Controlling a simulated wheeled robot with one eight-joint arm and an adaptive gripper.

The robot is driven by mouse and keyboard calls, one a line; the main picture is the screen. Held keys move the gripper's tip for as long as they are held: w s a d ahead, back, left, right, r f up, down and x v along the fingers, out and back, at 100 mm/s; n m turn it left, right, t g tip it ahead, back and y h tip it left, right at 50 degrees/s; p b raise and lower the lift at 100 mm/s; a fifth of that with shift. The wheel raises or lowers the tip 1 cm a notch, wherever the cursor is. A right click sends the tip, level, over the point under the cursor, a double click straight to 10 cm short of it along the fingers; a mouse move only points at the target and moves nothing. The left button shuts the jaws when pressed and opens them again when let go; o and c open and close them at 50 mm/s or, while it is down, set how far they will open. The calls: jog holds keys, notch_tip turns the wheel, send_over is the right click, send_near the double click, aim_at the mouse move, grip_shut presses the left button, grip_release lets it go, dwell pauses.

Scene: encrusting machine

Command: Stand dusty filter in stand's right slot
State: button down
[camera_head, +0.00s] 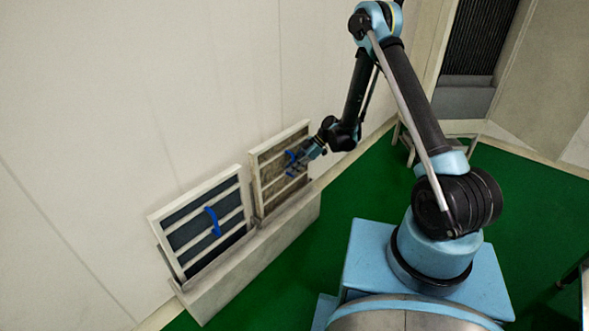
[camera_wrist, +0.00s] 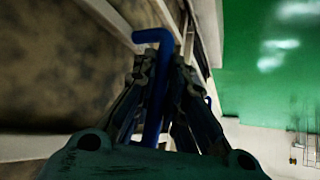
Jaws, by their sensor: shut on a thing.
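The dusty filter (camera_head: 279,172) is a brownish panel in a white frame with a blue handle. It stands upright, leaning slightly toward the wall, at the right end of the grey stand (camera_head: 245,253). Its lower edge is hidden behind the stand's front, so I cannot tell how deep it sits. My gripper (camera_head: 298,164) is at the filter's face, shut on its blue handle. In the wrist view, the blue handle (camera_wrist: 153,37) runs between my two fingers, with the dusty brown mesh (camera_wrist: 60,60) to the left.
A cleaner filter (camera_head: 203,226) with dark mesh and a blue handle stands in the stand's left slot. The wall (camera_head: 120,100) is close behind the stand. Open green floor (camera_head: 330,235) lies in front. A small metal stool (camera_head: 440,130) stands farther right.

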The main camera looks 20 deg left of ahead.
jog(key=shift+f, duration=0.8)
dwell(0.4)
jog(key=c, duration=1.5)
grip_release()
jog(key=shift+c, duration=0.2)
jog(key=shift+d+r, duration=0.1)
jog(key=v, duration=1.1)
jog(key=shift+w+d+r, duration=0.2)
jog(key=shift+d, duration=0.05)
